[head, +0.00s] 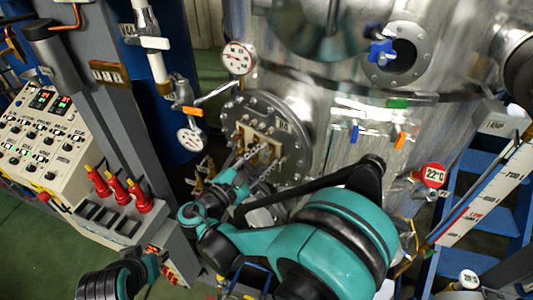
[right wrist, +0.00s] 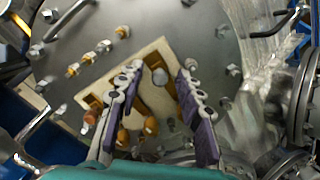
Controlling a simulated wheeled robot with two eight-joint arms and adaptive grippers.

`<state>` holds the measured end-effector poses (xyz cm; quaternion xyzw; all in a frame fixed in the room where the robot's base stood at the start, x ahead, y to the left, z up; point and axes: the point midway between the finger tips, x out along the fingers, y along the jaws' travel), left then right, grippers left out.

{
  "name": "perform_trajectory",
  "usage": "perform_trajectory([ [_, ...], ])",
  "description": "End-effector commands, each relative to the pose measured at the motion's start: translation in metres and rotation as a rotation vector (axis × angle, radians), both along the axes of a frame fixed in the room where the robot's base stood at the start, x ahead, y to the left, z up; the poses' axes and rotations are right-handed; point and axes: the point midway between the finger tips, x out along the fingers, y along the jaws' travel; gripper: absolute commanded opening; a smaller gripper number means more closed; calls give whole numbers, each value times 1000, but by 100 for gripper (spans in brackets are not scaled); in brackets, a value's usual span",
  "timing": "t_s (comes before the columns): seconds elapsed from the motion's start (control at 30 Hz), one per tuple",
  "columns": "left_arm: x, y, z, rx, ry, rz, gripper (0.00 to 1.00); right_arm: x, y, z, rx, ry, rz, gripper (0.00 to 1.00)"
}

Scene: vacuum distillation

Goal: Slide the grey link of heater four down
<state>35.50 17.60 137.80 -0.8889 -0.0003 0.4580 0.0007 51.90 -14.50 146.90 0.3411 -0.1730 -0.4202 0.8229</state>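A round bolted flange (head: 300,128) on the steel vessel carries a cream terminal plate (right wrist: 150,60) with brass bars and studs, also in the head view (head: 262,150). My right gripper (right wrist: 158,70) is open in front of the plate, its purple-padded fingers spread on either side of a grey rounded knob (right wrist: 159,77). I cannot tell whether this knob belongs to heater four's grey link, or whether the fingers touch the plate. In the head view my right gripper (head: 262,168) is small and partly hidden by its wrist. My left arm shows at the bottom left; its fingers cannot be made out.
A control panel (head: 40,135) with red displays and knobs stands at the left. Red-handled switches (head: 122,190) are on a grey post near it. Gauges (head: 238,58) and a blue valve handle (head: 382,52) surround the flange.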

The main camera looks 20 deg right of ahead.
Motion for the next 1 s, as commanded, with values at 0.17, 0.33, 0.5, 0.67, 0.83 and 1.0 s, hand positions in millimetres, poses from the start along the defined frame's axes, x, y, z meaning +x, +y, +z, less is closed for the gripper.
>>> perform_trajectory([
  [0.17,0,0,0,0,0,0,34,0,0,0,0,0,0,15],
  [0.33,0,0,0,0,0,0,34,0,0,0,0,0,0,0],
  [0.5,0,0,-1,0,0,0,34,1,0,0,0,0,0,0],
  [0.67,0,0,-12,0,0,0,34,1,-1,-11,0,0,0,0],
  [0.83,0,0,-32,0,0,0,34,1,-1,-29,0,0,-1,0],
  [1.0,0,0,-33,0,0,0,34,1,-1,-29,2,2,-1,0],
])
